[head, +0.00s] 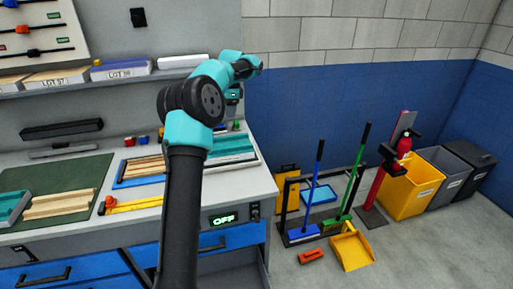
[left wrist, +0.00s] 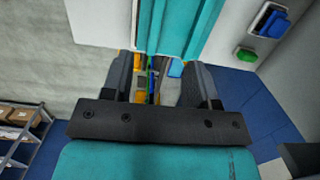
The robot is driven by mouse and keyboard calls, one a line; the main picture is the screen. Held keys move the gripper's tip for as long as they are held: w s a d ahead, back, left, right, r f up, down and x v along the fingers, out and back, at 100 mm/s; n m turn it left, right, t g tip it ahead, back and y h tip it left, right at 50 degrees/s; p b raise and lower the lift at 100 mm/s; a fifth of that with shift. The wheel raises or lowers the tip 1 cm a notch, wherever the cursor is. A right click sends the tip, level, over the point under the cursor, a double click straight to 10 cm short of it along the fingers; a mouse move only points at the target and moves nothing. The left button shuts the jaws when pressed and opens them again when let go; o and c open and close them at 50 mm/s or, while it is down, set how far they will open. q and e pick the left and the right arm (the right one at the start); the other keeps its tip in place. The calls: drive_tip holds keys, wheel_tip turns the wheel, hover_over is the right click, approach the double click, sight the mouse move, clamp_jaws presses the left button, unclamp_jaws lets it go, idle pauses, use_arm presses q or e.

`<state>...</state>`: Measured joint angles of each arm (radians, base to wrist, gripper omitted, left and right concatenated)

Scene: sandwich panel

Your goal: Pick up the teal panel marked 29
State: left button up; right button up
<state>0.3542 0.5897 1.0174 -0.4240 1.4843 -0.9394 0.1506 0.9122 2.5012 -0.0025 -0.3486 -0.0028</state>
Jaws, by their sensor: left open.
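A long teal panel (head: 232,146) lies in a pale tray at the right end of the counter, partly hidden by my left arm. Another teal piece (head: 12,207) lies on the green mat at the far left. I cannot read a 29 on either. In the left wrist view a teal panel (left wrist: 180,25) runs in from the top edge, near the fingertips of my left gripper (left wrist: 160,68). The gripper is open, and I cannot tell whether the panel is between its fingers. In the head view my left wrist is above the tray's back; its fingers are hidden. My right gripper is not in view.
A blue-edged tray of wooden strips (head: 140,170) and a yellow tool (head: 133,205) lie left of my arm. A shelf with labelled boxes (head: 120,70) runs along the wall. Brooms (head: 315,185) and a yellow bin (head: 412,185) stand on the floor at right.

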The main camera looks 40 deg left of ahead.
use_arm(q)
drive_tip(key=shift+r, duration=0.15)
hover_over(226, 148)
drive_tip(key=w, duration=0.1)
drive_tip(key=f, duration=1.2)
drive_tip(key=shift+w+d+f, duration=0.1)
drive_tip(key=shift+w+d, duration=0.1)
drive_tip(key=shift+d, duration=0.05)
drive_tip(key=shift+s+a+f, duration=0.1)
drive_tip(key=shift+s+f, duration=0.05)
drive_tip(key=shift+f, duration=0.7)
drive_tip(key=shift+s+a+f, duration=0.1)
drive_tip(key=shift+s+f, duration=0.1)
drive_tip(key=shift+f, duration=0.65)
drive_tip(key=shift+s+a+f, duration=0.1)
drive_tip(key=shift+s+f, duration=0.05)
drive_tip(key=shift+f, duration=0.7)
